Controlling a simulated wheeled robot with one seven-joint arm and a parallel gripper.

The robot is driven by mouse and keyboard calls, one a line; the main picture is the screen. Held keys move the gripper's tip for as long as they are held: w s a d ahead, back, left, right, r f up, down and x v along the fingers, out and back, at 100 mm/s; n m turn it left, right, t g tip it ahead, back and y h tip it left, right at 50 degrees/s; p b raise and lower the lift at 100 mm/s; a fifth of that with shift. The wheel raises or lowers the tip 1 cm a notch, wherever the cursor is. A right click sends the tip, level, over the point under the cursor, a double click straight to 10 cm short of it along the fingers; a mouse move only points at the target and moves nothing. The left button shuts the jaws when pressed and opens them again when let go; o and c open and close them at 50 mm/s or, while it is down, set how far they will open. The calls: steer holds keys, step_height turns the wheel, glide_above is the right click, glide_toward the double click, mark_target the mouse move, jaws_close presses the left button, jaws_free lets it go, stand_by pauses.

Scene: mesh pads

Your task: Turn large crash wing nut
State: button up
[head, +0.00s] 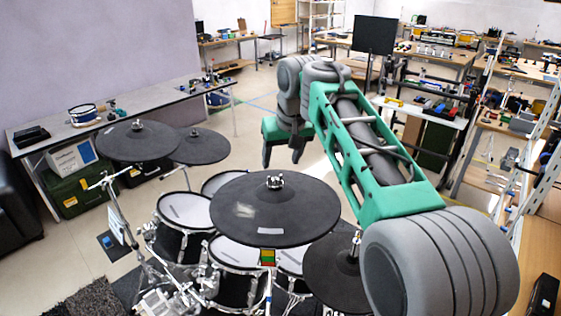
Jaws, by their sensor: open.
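The largest-looking dark cymbal (238,222) is in the middle of the head view, roughly level, above the mesh drum pads. A small metallic wing nut (275,181) sits on top at its centre; its wings are too small to make out clearly. My gripper (282,158) hangs from the end of my green and grey arm, fingers pointing down. It is open and empty. In the picture it appears just above and beyond the wing nut, apart from it. How far apart they are in depth I cannot tell.
Two more dark cymbals (138,142) (207,149) stand at the left, and another (325,268) at the lower right, partly behind my arm. White mesh drums (186,208) stand below. A long table (150,115) lines the left wall. Open floor lies behind the kit.

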mark_target(276, 175)
steer(key=x, duration=0.4)
steer(key=p+x, duration=0.1)
steer(key=x, duration=0.1)
steer(key=shift+a+f, duration=0.3)
steer(key=shift+a, duration=0.05)
steer(key=shift+c, duration=0.2)
jaws_close()
